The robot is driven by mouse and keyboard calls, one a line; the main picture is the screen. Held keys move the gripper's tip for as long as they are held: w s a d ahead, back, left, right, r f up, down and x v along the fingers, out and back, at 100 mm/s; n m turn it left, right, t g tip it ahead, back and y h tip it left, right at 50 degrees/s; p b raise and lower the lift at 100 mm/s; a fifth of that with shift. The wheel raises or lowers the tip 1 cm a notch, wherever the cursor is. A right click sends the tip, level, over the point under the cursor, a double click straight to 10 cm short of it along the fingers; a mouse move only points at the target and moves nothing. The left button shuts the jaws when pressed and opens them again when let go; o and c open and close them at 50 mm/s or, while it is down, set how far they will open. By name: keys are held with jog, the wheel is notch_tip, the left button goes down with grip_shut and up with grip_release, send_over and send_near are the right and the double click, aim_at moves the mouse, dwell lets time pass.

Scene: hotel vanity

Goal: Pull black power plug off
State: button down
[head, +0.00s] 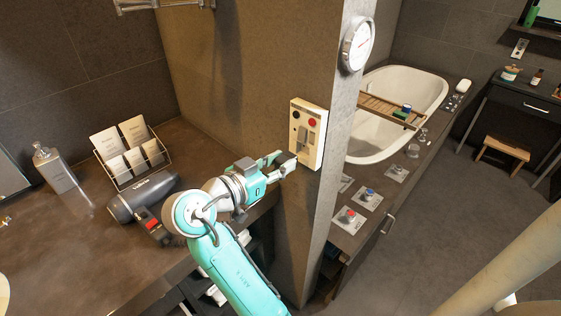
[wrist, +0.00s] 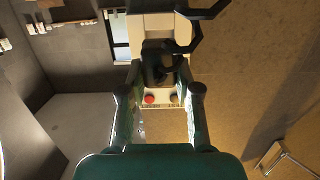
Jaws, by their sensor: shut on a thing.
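A cream wall panel (head: 318,136) is mounted on the end of the brown partition. In the head view it carries a red round part (head: 311,122), a black round part and a grey piece. My gripper (head: 288,163) is at the panel's lower left edge. In the wrist view my gripper (wrist: 160,72) has a finger on each side of the black power plug (wrist: 158,60) and is shut on it. A black cord (wrist: 204,12) loops at the plug's upper right. The panel (wrist: 150,22) shows behind the plug. I cannot tell whether the plug is still seated.
A round dial (head: 357,44) hangs above the panel. A bathtub (head: 400,85) and several knobs on plates lie beyond the partition.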

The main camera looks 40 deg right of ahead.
jog(key=a+r, duration=0.3)
jog(key=r, duration=0.5)
jog(key=shift+r, duration=0.25)
dwell(0.7)
